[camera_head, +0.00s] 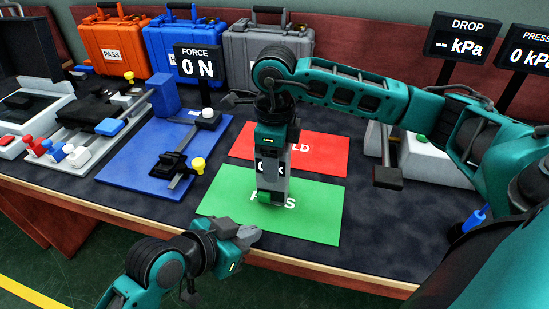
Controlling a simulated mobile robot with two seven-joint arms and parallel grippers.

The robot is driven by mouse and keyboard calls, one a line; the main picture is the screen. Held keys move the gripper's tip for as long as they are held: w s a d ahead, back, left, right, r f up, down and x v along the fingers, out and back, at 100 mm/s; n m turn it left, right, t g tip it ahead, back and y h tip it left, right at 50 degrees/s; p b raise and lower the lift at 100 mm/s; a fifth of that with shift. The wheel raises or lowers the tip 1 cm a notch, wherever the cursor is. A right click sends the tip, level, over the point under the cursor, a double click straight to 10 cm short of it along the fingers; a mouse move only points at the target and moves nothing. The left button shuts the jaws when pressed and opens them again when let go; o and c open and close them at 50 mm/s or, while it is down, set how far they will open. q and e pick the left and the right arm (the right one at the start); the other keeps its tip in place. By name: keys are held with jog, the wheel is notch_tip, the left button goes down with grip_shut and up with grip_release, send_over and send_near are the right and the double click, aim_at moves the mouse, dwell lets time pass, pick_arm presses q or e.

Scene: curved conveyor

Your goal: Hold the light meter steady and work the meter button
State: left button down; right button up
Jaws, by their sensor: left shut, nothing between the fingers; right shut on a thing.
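The light meter seems to be the dark upright piece with a lit "OK" display (261,168), standing over the green PASS mat (318,213). My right gripper (275,183) comes down over it from above and is shut on it, hiding most of its body. I cannot make out the meter button. My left gripper (250,236) is shut and empty at the table's near edge, just below the mat's near left corner. It is apart from the meter.
A red mat (325,152) lies behind the green one. A blue fixture (125,175) with a yellow knob is at left, its FORCE display (198,64) reading 0 N. Several cases, including an orange one (115,45), line the back. A pale device (430,160) stands at right.

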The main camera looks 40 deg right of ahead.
pick_arm(q)
jog(key=shift+s+a, duration=0.1)
pick_arm(e)
jog(key=o, duration=1.5)
